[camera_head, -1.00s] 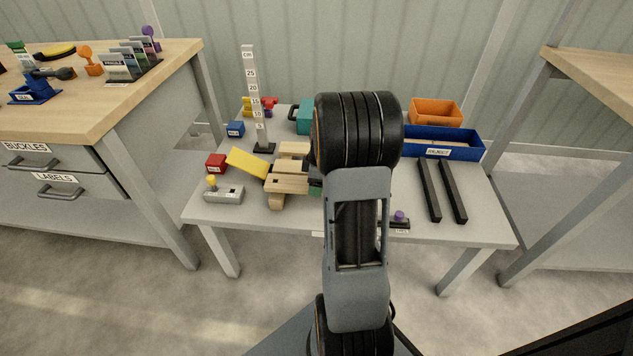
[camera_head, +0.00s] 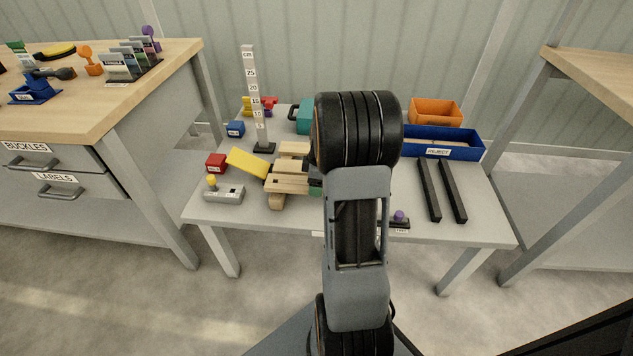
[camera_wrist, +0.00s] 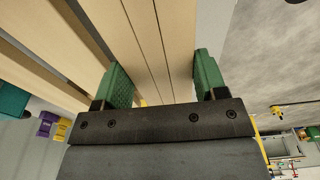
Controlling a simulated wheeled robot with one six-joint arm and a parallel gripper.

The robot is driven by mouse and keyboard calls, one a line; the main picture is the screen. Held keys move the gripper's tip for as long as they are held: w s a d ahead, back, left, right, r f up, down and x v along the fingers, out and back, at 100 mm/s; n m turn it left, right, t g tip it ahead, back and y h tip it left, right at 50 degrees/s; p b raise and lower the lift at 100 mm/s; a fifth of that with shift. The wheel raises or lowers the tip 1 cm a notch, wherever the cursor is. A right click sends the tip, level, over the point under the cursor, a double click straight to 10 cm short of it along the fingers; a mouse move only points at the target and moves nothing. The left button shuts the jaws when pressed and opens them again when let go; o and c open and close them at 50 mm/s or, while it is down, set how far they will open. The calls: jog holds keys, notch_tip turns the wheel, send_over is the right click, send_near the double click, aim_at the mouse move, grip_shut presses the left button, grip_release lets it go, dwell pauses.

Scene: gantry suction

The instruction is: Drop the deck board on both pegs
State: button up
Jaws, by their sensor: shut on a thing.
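In the wrist view my gripper (camera_wrist: 162,80) has its two green finger pads on either side of a light wooden board (camera_wrist: 150,35), with fine lines running along it. It is shut on this board, which I take to be the deck board. In the head view a stack of wooden pieces (camera_head: 287,184) stands at the table's front middle, with dark slots or gaps showing. My arm covers its right end and most of my gripper. I cannot make out the two pegs in either view, nor whether the board touches anything below.
A blue reject bin (camera_head: 462,150) and two black bars (camera_head: 441,190) are at right.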

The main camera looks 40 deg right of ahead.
jog(key=shift+f+b, duration=0.95)
jog(key=shift+f, duration=0.4)
jog(key=o, duration=1.1)
jog(key=shift+r, duration=0.1)
jog(key=r+p, duration=0.1)
jog(key=r, duration=0.3)
jog(key=d+r+p, duration=0.1)
jog(key=r+p, duration=0.1)
jog(key=r, duration=0.3)
jog(key=s+r+p, duration=0.1)
jog(key=r+p, duration=0.1)
jog(key=r, duration=0.2)
jog(key=shift+s+d+r, duration=0.1)
jog(key=shift+d+r, duration=0.05)
jog(key=shift+r, duration=0.15)
